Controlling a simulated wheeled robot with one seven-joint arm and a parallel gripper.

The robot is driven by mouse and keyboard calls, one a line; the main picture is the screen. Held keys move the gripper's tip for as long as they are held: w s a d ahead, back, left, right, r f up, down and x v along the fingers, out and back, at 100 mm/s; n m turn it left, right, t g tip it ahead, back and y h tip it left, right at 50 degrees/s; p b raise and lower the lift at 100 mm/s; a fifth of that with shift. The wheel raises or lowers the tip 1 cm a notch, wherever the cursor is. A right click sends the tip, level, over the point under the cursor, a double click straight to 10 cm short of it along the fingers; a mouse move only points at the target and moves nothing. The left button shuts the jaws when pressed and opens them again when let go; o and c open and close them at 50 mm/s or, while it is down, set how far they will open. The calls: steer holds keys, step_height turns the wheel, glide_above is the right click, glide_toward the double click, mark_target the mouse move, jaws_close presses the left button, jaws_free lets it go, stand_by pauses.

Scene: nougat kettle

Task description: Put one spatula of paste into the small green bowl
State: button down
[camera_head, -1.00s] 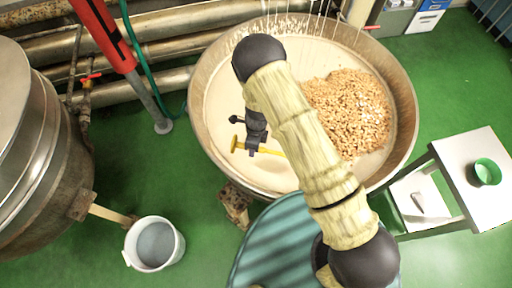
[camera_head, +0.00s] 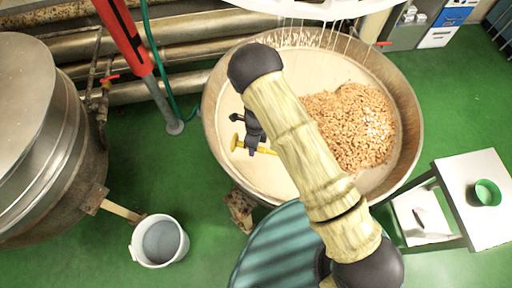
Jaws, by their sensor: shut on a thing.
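The big steel kettle (camera_head: 412,140) holds pale paste (camera_head: 290,64) with a heap of nuts (camera_head: 352,125) on its right side. My gripper (camera_head: 254,146) is over the left part of the kettle. It is shut on a yellow-handled tool (camera_head: 237,142), likely the spatula. My arm hides the tool's far end, so I cannot tell whether it carries paste or touches it. The small green bowl (camera_head: 487,192) stands upright on a white-topped side table (camera_head: 478,163) at the right, well apart from my gripper.
A white mixer part (camera_head: 310,8) with thin rods hangs over the kettle's back. A red post (camera_head: 125,38) stands left of the kettle. A white bucket (camera_head: 159,241) and another large kettle (camera_head: 40,140) are at the left. Green floor lies between.

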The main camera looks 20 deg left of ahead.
steer(key=shift+s+a+r+p, duration=0.1)
steer(key=shift+a+r+p, duration=0.2)
steer(key=shift+r+p, duration=0.4)
steer(key=shift+w+a+r+p, duration=0.1)
steer(key=shift+a+r+p, duration=0.25)
steer(key=shift+r, duration=0.7)
steer(key=shift+s+a+r+p, duration=0.1)
steer(key=shift+a+r+p, duration=0.15)
steer(key=shift+r+p, duration=0.5)
steer(key=w+d+f+n+h+b, duration=0.1)
steer(key=w+d+f+n+b, duration=0.1)
steer(key=w+d+n+b, duration=0.45)
steer(key=w+d+f+n+h+b, duration=0.15)
steer(key=w+d, duration=0.25)
steer(key=d, duration=0.6)
steer(key=d+f+n+t+b, duration=0.1)
steer(key=d+n, duration=0.3)
steer(key=d, duration=0.5)
steer(key=w+d+f+n+t+b, duration=0.1)
steer(key=d+n+b, duration=0.3)
steer(key=d, duration=0.5)
steer(key=shift+w+d+f+n, duration=0.25)
steer(key=shift+w+f+n, duration=0.05)
steer(key=shift+f+n, duration=0.15)
